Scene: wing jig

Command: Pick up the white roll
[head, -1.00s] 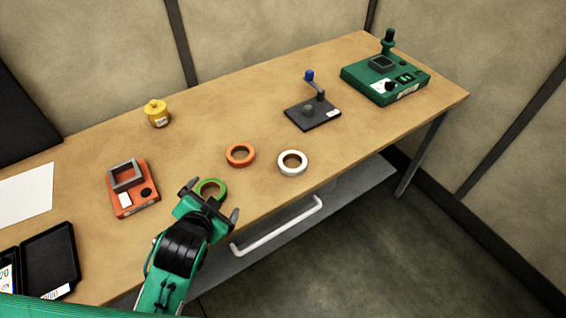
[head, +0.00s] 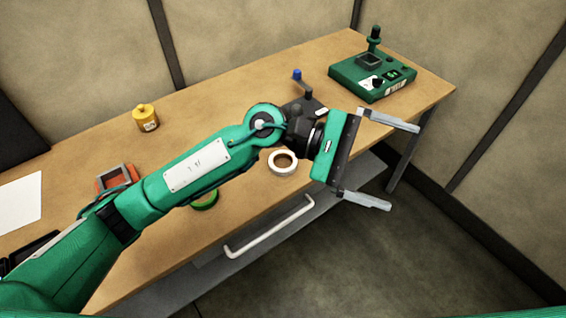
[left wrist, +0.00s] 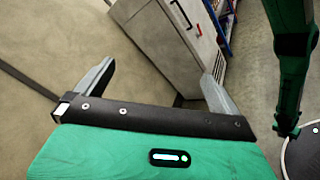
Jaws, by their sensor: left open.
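The white roll (head: 283,162) lies flat on the wooden table (head: 225,118) near its front edge in the head view. My left arm reaches across the picture just above and to the left of it. My left gripper (head: 390,162) is open and empty, past the table's front edge, to the right of the roll, with its fingers pointing right. In the left wrist view the open fingers (left wrist: 155,85) have nothing between them, and the roll does not show. My right gripper is not seen in the head view.
A green roll (head: 204,200) and a red device (head: 115,178) are partly behind my arm. A yellow pot (head: 145,117) stands farther back. A green device (head: 372,78) stands at the table's far right. A white handle (head: 268,230) is below the front edge.

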